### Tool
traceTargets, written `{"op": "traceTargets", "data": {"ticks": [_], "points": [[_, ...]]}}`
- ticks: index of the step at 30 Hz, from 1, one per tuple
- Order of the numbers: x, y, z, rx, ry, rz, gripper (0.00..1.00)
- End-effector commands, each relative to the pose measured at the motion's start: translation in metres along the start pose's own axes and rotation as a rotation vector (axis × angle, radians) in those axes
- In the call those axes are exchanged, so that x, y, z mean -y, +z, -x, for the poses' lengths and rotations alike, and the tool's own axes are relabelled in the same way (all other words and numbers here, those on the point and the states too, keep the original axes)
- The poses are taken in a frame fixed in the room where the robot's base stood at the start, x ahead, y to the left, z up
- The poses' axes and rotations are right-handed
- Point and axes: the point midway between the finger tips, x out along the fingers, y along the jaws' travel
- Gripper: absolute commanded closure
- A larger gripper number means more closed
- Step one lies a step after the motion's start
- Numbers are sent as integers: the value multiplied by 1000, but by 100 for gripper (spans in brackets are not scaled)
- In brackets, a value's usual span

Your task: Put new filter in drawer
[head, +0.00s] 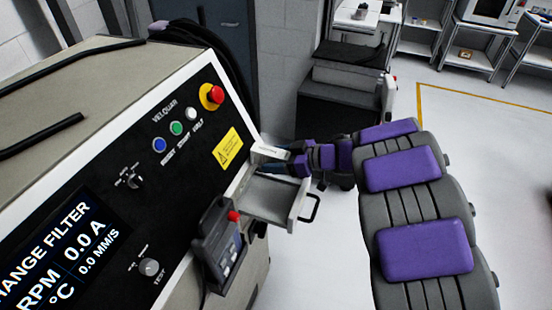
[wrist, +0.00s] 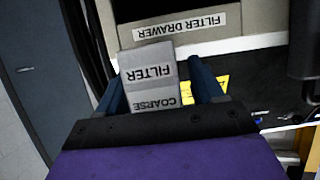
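The filter is a pale grey box (head: 270,152), held at the front of the machine, just above the drawer. In the wrist view the box (wrist: 150,75) shows its upside-down labels "FILTER" and "COARSE". My gripper (head: 298,160) reaches in from the right; its blue fingers (wrist: 160,85) lie on both sides of the box and appear shut on it. The drawer (head: 268,197) is pulled out below, with a dark handle on its front; its interior looks empty where visible. A "FILTER DRAWER" label (wrist: 185,23) shows upside down beyond the box.
The machine's black panel (head: 150,180) has buttons, a red emergency stop (head: 212,96) and a screen reading "CHANGE FILTER". A control pendant (head: 220,245) with a red button hangs close beside the drawer. Dark boxes (head: 345,90) stand behind my arm. The floor at right is clear.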

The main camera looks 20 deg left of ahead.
Motion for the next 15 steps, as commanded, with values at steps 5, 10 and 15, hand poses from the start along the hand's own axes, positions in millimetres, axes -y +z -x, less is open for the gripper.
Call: {"op": "traceTargets", "data": {"ticks": [5, 10, 15], "points": [[0, 0, 0, 0, 1, 1, 32], [0, 0, 0, 0, 2, 0, 32], [-1, -1, 8, 1, 4, 0, 32]]}}
